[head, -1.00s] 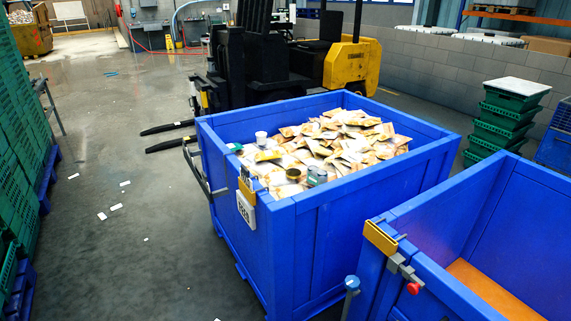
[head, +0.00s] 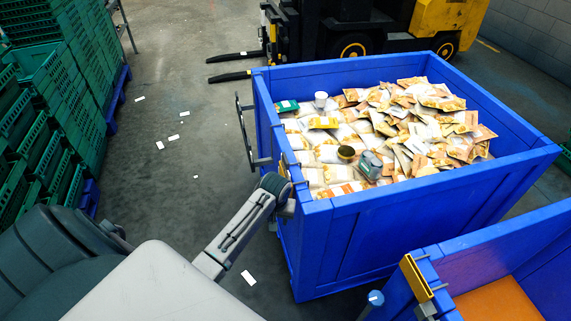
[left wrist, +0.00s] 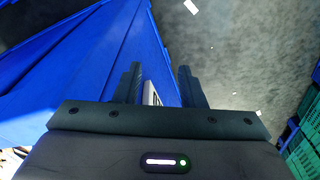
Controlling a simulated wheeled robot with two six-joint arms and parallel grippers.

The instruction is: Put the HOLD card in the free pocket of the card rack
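My left gripper (head: 283,192) is at the left corner of the filled blue bin, beside its outer wall. In the left wrist view the two dark fingers of this gripper (left wrist: 159,80) stand apart. A white card with dark marks (left wrist: 150,93) shows between them, nearer the left finger; its wording cannot be read. In the head view my arm and gripper hide the card. A brass-coloured holder (head: 416,279) sits on the rim of the near right bin; I cannot tell whether it is the card rack. My right gripper is not in view.
The filled blue bin (head: 345,228) holds many pouches, a few cups and tins. A metal handle (head: 246,130) juts from its left side. Green crates (head: 60,60) stand at left, a forklift (head: 370,30) behind. White slips (head: 249,278) lie on the otherwise open floor.

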